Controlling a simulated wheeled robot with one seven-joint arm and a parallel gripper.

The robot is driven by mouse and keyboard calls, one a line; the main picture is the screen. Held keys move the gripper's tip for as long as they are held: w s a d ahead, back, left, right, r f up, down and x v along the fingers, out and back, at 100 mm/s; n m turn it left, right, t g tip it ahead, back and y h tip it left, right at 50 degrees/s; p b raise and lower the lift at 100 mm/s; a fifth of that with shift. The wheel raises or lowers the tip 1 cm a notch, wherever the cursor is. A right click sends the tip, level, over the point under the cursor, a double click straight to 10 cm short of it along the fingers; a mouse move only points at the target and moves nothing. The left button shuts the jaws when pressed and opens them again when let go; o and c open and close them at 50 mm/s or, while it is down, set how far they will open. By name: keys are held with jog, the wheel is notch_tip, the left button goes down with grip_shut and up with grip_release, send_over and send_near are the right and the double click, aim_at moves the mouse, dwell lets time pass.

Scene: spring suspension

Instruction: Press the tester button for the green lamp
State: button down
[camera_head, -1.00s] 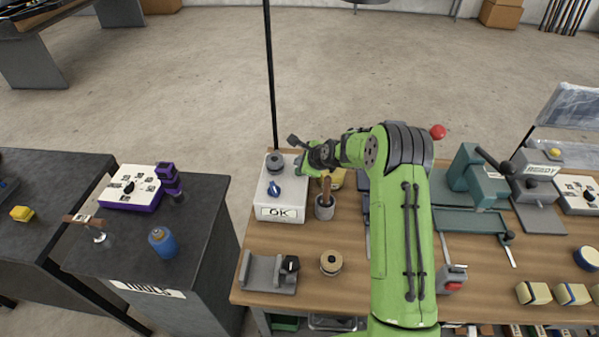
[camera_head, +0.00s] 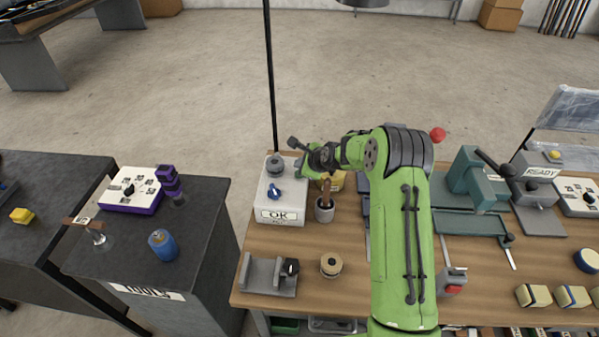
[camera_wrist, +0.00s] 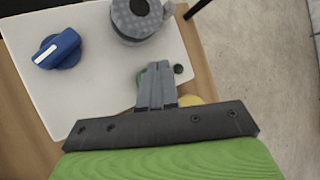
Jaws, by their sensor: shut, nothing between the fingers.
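The tester is a white box (camera_head: 291,212) with an "OK" label on its front, at the left end of the wooden bench. It carries a blue knob (camera_head: 273,191) with a white mark, and a grey round fitting (camera_head: 275,162). In the wrist view the tester's pale top (camera_wrist: 95,90) shows the knob (camera_wrist: 58,49) at left. My gripper (camera_wrist: 158,68) is shut and empty, its tips over the tester's edge area. A green round part (camera_wrist: 140,79) shows just left of the fingers, partly hidden by them. A small black round part (camera_wrist: 178,69) is just right of the tips. I cannot tell whether the fingers touch either.
A wooden spool (camera_head: 331,265) and a grey bracket (camera_head: 268,275) lie in front. A black pole (camera_head: 270,80) rises behind the tester.

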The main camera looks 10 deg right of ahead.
dwell(0.8)
jog(key=shift+f+b, duration=0.4)
jog(key=shift+f, duration=0.05)
jog(key=shift+f+b, duration=0.4)
jog(key=shift+f, duration=0.1)
dwell(0.4)
dwell(0.3)
jog(key=shift+r+p, duration=0.65)
jog(key=shift+r, duration=0.3)
jog(key=shift+r, duration=0.1)
notch_tip(320, 180, up, 5)
jog(key=p, duration=0.3)
